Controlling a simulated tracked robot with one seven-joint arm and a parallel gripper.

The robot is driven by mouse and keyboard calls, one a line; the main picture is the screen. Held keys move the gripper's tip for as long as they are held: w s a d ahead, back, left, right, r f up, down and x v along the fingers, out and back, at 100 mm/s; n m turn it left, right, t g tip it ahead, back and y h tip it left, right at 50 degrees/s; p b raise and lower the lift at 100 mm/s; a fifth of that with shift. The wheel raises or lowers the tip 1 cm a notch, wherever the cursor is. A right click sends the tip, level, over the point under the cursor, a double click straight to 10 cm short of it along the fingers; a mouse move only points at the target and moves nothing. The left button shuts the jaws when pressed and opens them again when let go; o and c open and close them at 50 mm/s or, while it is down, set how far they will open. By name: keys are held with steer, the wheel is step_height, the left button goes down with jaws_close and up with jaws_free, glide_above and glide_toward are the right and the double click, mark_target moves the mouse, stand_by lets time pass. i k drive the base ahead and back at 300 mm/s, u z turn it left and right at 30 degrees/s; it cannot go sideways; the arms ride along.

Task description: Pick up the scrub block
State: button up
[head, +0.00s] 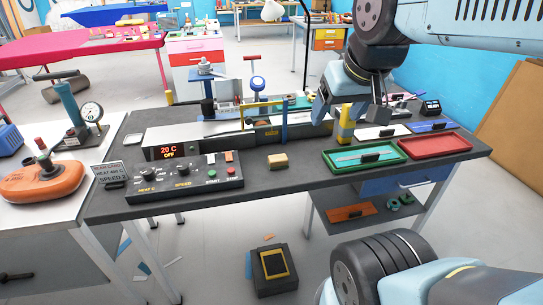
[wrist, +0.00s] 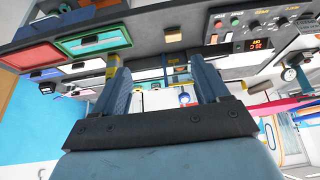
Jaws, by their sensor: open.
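A small tan block (head: 277,161), which I take as the scrub block, lies on the dark bench top, right of the black control panel and near the front edge. In the wrist view it appears as a small pale block (wrist: 172,33) near the top, beyond my fingers. My gripper (head: 350,113) is open, pointing down over the bench, to the right of the block and apart from it. In the wrist view the space between my fingers (wrist: 161,74) holds nothing gripped.
A green tray (head: 331,168) and a red tray (head: 468,148) lie on the bench's right side. A yellow post (head: 346,124) stands near my gripper. The control panel (head: 185,178) is left of the block. Bare bench top surrounds the block.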

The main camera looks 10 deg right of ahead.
mark_target(274, 162)
steer(key=u, duration=1.05)
steer(key=i, duration=0.4)
steer(key=z, duration=2)
steer(key=k, duration=0.6)
steer(key=z, duration=0.2)
steer(key=i, duration=0.6)
steer(key=u, duration=0.1)
